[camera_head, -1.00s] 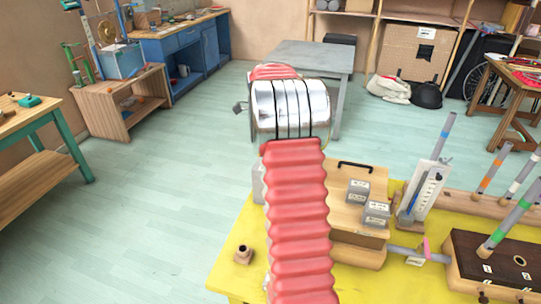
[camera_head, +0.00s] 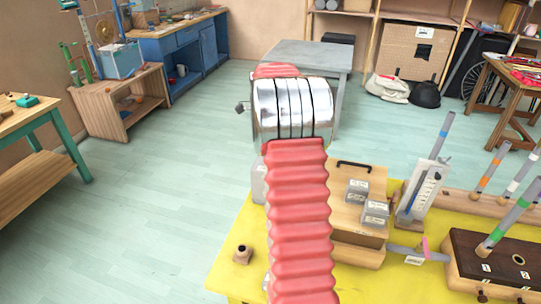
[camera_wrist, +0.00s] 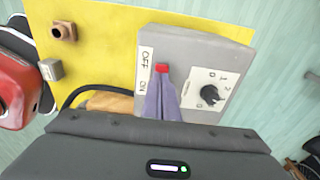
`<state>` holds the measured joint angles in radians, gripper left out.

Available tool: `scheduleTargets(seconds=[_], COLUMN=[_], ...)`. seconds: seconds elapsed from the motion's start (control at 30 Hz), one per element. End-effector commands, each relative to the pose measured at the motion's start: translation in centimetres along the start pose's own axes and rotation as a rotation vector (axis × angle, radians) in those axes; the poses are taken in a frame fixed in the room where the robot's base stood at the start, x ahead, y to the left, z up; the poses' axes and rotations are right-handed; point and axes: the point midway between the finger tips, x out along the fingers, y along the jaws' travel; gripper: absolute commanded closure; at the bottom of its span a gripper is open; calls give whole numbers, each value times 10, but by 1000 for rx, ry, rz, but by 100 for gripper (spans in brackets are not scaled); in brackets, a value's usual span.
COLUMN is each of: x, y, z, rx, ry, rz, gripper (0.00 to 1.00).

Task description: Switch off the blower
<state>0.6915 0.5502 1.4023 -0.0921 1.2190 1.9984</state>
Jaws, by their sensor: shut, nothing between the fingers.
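The blower's grey box (camera_wrist: 190,48) lies on the yellow table in the wrist view. Its white label (camera_wrist: 145,68) reads OFF at the upper end and ON at the lower end. A small red switch (camera_wrist: 162,68) sits beside the label. A black knob (camera_wrist: 210,95) on a white numbered dial is to its right. My gripper (camera_wrist: 162,77) is shut and empty, its purple-grey fingertips at the red switch, touching or very close. The fingers cover part of the box, and I cannot tell the switch position. In the head view my red arm hides most of the box and the gripper.
The yellow table (camera_head: 227,274) holds a small brown holed block (camera_head: 243,254), a wooden box with a black handle (camera_head: 354,164), a white gauge stand (camera_head: 423,190) and several coloured tubes. A small grey block (camera_wrist: 51,69) lies left of the blower. The floor at left is clear.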

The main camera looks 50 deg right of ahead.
Motion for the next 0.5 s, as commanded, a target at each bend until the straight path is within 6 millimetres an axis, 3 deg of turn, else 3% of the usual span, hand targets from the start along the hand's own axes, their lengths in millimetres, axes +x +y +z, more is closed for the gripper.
scheduleTargets(seconds=[0.03,0.17,0.5], x=[7,-8,-69], y=[3,2,1], z=[-8,-6,0], rx=[3,1,-1], ry=[18,12,-2], rz=[19,12,-5], gripper=[100,100,100])
